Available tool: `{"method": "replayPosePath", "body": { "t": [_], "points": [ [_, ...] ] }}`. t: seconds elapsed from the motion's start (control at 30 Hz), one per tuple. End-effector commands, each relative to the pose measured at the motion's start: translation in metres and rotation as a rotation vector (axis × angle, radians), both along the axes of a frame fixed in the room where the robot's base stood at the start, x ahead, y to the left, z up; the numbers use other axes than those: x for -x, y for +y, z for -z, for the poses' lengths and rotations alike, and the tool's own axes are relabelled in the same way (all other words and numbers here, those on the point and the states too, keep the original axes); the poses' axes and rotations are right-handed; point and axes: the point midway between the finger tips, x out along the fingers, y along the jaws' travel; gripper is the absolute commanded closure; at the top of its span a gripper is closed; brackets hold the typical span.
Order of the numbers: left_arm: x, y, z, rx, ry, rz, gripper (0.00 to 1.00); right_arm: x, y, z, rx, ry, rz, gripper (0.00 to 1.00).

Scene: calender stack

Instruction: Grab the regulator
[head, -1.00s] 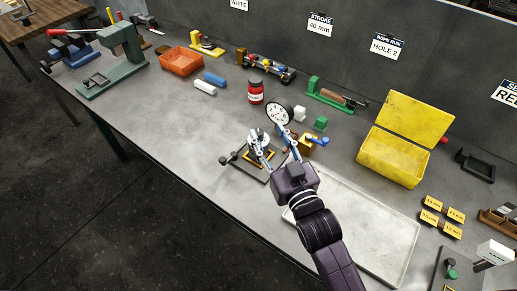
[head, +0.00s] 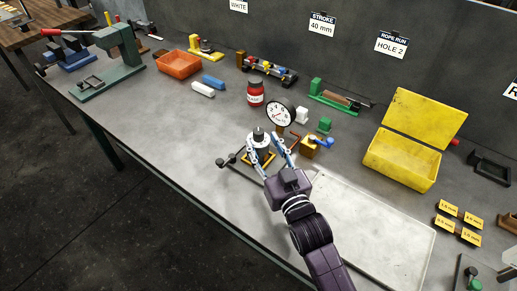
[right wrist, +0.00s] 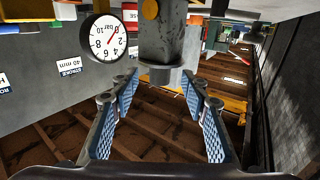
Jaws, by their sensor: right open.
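What I take to be the regulator is the grey cylindrical body (head: 261,143) with a dark top. It stands upright on a small yellow-edged base near the middle of the bench. A round white dial gauge (head: 280,114) shows just behind it; I cannot tell whether they are joined. My right gripper (head: 265,146) is open, its blue-padded fingers reaching toward the body from the front. In the right wrist view, which is upside down, the grey body (right wrist: 162,45) stands beyond and between the open fingertips (right wrist: 160,82), with the gauge (right wrist: 103,38) at its left. My left gripper is out of view.
A brass block (head: 309,148) with a blue handle stands close right of the fingers. A black bar tool (head: 238,168) lies close left. A red jar (head: 255,94) stands behind. A pale tray (head: 375,225) and yellow box (head: 402,160) are at right; the left-front bench is clear.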

Motion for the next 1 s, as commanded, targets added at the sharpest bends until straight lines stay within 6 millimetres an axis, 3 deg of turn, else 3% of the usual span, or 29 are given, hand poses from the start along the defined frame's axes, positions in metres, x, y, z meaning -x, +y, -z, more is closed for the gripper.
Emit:
{"method": "replayPosePath", "body": {
  "t": [0.3, 0.6, 1.0],
  "points": [
    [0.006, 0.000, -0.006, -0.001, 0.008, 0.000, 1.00, -0.038, 0.014, -0.001, 0.000, -0.001, 0.000, 0.58],
    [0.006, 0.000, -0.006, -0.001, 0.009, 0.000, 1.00, -0.041, 0.015, 0.000, -0.001, 0.000, 0.000, 0.58],
    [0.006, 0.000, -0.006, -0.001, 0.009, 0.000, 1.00, -0.041, 0.015, 0.000, 0.000, 0.000, 0.000, 1.00]
  ]
}}
